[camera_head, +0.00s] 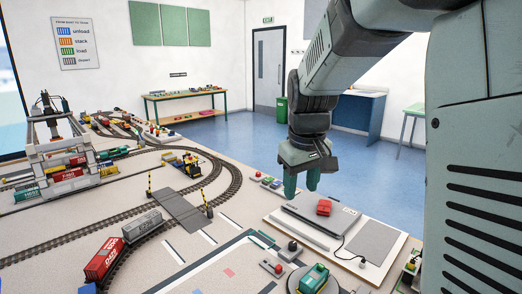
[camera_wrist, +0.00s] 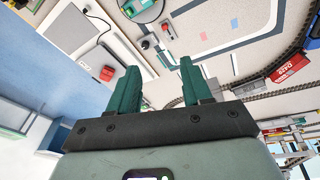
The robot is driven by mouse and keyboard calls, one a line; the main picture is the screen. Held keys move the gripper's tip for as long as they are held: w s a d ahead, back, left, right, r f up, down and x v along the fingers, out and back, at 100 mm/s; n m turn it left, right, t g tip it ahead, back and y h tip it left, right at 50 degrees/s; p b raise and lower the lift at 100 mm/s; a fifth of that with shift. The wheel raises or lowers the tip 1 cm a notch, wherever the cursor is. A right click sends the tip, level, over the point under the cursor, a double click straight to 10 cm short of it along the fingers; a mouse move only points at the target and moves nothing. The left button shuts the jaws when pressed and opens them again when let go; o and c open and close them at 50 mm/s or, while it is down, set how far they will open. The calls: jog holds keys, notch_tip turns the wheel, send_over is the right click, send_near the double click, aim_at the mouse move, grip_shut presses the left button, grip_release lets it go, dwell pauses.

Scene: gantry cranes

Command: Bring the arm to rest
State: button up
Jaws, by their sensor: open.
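A gantry crane (camera_head: 62,155) with containers stands at the left. Curved rails (camera_head: 235,180) cross the table, with a red wagon (camera_head: 104,260) and a grey wagon (camera_head: 142,226). A green toy vehicle (camera_head: 314,278) sits on a round disc at the front.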

jog(key=s+d+r+m+t, duration=0.1)
jog(key=s+r+m, duration=0.1)
jog(key=s, duration=1)
jog(key=s+d+r+m+t, duration=0.1)
jog(key=s+r+m+t, duration=0.1)
jog(key=s, duration=1.1)
jog(key=shift+d+r+m, duration=0.25)
jog(key=shift+r+m, duration=0.15)
jog(key=shift+r, duration=0.5)
